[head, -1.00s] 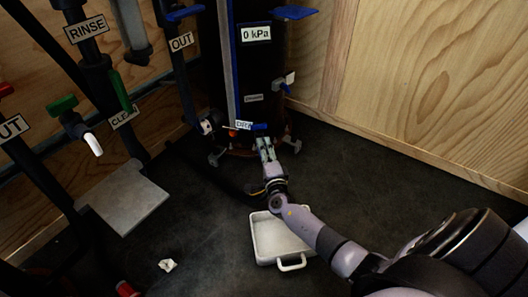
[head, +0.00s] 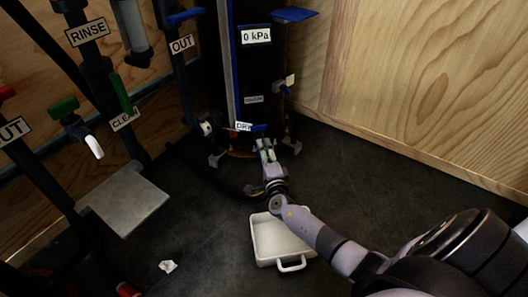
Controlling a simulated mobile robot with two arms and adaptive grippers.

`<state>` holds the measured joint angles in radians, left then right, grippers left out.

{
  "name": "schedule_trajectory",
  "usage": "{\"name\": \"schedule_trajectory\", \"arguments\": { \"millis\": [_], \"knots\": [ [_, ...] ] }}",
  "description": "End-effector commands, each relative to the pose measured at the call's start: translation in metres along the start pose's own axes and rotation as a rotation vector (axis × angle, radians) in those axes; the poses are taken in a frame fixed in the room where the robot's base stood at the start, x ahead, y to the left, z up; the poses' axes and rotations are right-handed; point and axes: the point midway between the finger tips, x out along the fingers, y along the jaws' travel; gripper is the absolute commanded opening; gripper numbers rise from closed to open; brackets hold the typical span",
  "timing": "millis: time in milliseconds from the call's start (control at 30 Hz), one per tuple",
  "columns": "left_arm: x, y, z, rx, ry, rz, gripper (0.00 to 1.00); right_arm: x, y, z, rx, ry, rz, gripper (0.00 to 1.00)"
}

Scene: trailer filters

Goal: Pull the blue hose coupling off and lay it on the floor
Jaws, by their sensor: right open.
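A small blue piece (head: 260,128) sits low on the front of the dark tank (head: 262,75), beside a partly covered label (head: 243,126). I cannot tell whether it is the hose coupling or a valve handle. My right gripper (head: 265,147) is open, just below and in front of this blue piece, with no clear contact and nothing visible between its fingers. A dark hose (head: 215,178) runs low behind the gripper. Its connection is hard to make out. My left gripper is not in view.
A white tray (head: 256,258) lies on the dark floor under my right arm. A grey plate (head: 128,200) and labelled pipes with valves (head: 72,122) stand at left. A crumpled white scrap (head: 168,266) lies on the floor. Floor at right, before the wooden wall (head: 430,85), is clear.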

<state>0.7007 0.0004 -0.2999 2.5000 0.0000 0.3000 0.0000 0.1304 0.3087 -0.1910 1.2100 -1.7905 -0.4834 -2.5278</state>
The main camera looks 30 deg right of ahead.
Motion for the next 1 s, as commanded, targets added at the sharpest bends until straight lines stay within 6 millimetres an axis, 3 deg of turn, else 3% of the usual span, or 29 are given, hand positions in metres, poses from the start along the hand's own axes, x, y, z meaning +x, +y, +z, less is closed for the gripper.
{"name": "schedule_trajectory", "arguments": {
  "millis": [667, 1000],
  "knots": [
    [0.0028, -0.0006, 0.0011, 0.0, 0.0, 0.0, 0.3, -0.0002, 0.0005, 0.0003, 0.001, 0.0, 0.0, 0.55],
    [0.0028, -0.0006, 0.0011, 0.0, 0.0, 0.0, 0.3, -0.0002, 0.0004, 0.0003, 0.001, 0.0, 0.0, 0.33]
  ]
}}
